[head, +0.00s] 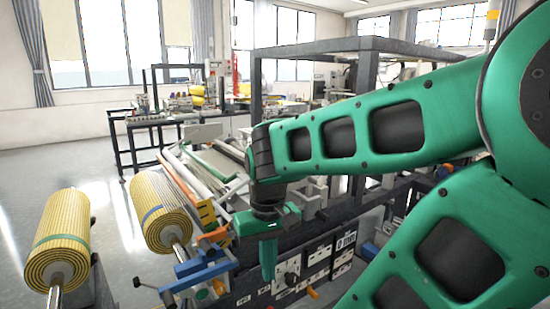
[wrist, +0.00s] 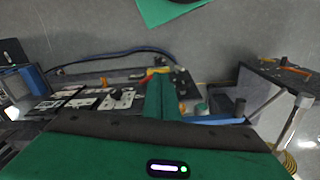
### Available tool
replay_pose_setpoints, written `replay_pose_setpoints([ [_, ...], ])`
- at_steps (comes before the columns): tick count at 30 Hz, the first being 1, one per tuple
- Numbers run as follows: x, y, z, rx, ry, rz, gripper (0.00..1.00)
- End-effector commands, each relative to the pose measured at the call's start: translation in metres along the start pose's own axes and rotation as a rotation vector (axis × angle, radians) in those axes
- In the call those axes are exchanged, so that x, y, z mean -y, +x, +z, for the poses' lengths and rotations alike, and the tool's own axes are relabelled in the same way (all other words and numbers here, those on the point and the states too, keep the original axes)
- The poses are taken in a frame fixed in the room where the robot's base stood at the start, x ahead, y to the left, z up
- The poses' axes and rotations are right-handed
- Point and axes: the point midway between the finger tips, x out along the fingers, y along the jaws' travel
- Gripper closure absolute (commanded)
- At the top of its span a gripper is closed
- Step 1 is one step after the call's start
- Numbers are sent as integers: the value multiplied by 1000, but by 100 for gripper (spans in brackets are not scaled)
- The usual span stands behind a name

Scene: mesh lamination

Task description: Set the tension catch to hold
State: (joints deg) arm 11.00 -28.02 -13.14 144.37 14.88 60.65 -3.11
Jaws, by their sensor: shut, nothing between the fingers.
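My green gripper (head: 268,262) points down in front of the laminating machine's front panel (head: 315,262), its fingers together and empty. In the wrist view the closed green fingers (wrist: 160,97) reach out beside the panel (wrist: 85,103). I cannot tell for sure which part is the tension catch. A small orange lever (head: 313,293) sticks out low on the panel, right of and below the fingertips. A dark knob (head: 291,279) sits on a white plate close to the fingertips. A red and yellow piece (wrist: 158,71) shows just beyond the fingers in the wrist view.
Two yellow mesh rolls, one at the far left (head: 58,240) and one nearer the machine (head: 160,210), stand left of my gripper. A blue bracket (head: 200,272) juts out between roll and gripper. A dark frame (head: 365,45) rises behind. The grey floor (head: 110,205) is open at left.

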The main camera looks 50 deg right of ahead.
Motion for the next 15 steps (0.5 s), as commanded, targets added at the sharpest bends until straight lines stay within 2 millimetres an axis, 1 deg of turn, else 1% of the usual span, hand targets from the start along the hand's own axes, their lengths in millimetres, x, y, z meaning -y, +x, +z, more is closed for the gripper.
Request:
replay_pose_setpoints([
  [1, -5, -10, -21, -17, 8, 24, 100],
  [2, -10, -18, -35, -31, 18, 43, 100],
  [3, -16, -31, -56, -53, 31, 72, 100],
  [5, -28, -52, -91, -90, 57, 123, 100],
  [6, -35, -69, -114, -116, 77, 160, 100],
  [8, -44, -94, -146, -153, 112, 218, 100],
  [9, -49, -111, -165, -177, 136, 256, 100],
  [11, -54, -137, -189, -211, 173, 312, 100],
  [12, -55, -153, -202, -231, 198, 347, 100],
  [15, -52, -190, -224, -275, 258, 419, 100],
])
